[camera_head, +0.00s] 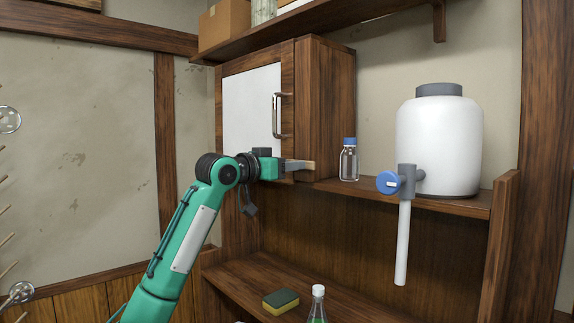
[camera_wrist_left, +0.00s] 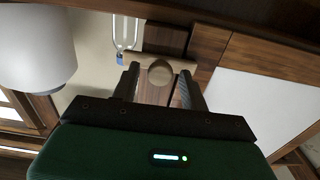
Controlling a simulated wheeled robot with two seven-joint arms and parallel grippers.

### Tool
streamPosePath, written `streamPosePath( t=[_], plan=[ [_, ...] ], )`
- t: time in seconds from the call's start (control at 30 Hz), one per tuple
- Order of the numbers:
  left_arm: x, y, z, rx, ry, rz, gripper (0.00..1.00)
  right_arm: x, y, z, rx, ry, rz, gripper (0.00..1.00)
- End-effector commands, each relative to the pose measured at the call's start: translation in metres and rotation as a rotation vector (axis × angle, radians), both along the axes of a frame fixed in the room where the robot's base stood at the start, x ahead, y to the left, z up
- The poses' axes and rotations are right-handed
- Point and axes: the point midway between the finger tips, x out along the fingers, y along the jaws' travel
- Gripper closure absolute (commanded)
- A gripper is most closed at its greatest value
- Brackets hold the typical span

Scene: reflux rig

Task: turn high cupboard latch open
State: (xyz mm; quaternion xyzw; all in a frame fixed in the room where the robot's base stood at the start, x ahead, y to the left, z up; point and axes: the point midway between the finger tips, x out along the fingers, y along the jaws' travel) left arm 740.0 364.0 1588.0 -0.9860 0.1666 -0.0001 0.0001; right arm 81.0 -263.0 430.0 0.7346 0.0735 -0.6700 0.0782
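The high cupboard (camera_head: 328,110) hangs on the wall, with a white door panel (camera_head: 245,100) and a metal bar handle (camera_head: 277,115); the door looks shut. A pale wooden latch bar (camera_head: 303,165) shows at the cupboard's lower front edge, partly hidden by my left gripper (camera_head: 283,166). In the left wrist view, the latch (camera_wrist_left: 182,65) lies crosswise just beyond the fingertips of my left gripper (camera_wrist_left: 160,76). Its round knob (camera_wrist_left: 160,73) appears between the two spread fingers, with a gap on each side. I cannot tell whether the fingertips touch the bar. My right gripper is out of view.
A blue-capped bottle (camera_head: 349,162) and a white tank (camera_head: 440,145) with a blue tap (camera_head: 389,183) stand on the shelf to the right. A sponge (camera_head: 281,301) and a green bottle (camera_head: 317,305) are below. A cardboard box (camera_head: 224,25) sits above the cupboard.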

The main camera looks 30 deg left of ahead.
Motion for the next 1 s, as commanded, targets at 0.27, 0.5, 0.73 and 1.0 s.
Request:
streamPosePath(
  t=[0.27, 0.5, 0.73, 1.0],
  plan=[
    [0.0, 0.0, 0.0, -0.001, 0.0, 0.0, 0.96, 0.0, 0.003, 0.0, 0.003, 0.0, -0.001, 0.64],
    [0.0, 0.0, 0.0, -0.034, 0.012, -0.001, 0.96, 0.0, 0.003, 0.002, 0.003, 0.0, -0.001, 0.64],
    [0.0, 0.0, 0.001, -0.153, 0.052, -0.002, 0.96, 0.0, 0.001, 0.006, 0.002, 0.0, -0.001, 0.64],
    [0.001, 0.001, 0.001, -0.383, 0.132, -0.002, 0.96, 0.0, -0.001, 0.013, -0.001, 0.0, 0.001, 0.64]
  ],
)
